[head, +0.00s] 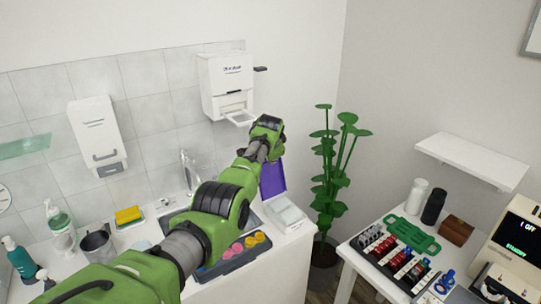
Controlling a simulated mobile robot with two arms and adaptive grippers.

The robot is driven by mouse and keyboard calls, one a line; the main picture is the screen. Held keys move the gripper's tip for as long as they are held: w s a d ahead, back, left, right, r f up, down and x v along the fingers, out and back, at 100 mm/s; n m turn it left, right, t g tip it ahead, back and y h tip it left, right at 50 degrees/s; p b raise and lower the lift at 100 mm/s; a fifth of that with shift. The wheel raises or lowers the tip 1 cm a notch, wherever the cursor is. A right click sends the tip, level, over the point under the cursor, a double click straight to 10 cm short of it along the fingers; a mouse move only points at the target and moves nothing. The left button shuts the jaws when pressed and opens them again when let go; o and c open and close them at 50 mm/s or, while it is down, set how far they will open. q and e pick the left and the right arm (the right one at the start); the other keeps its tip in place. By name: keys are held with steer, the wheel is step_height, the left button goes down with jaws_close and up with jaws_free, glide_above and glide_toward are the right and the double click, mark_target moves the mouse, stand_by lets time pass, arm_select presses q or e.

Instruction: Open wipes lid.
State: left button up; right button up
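A low white box (286,214), which looks like the wipes container, sits at the right end of the white counter. Its top looks closed, but its lid is too small to make out clearly. My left arm comes in from the lower left and crosses over the counter. Its far end, with the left gripper (268,125), is above and behind the white box and apart from it, just below a white wall dispenser (226,80). The fingers are not clear, so I cannot tell open from shut. My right gripper is not in view.
A purple panel (272,181) stands behind the box. A dark tray (222,263) with pink and yellow items lies left of it. A potted plant (328,190) stands right of the counter. A side table holds a green rack (411,236), vials and a machine (515,240).

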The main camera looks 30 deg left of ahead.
arm_select(q)
steer(key=v, duration=1.2)
steer(key=shift+d, duration=0.25)
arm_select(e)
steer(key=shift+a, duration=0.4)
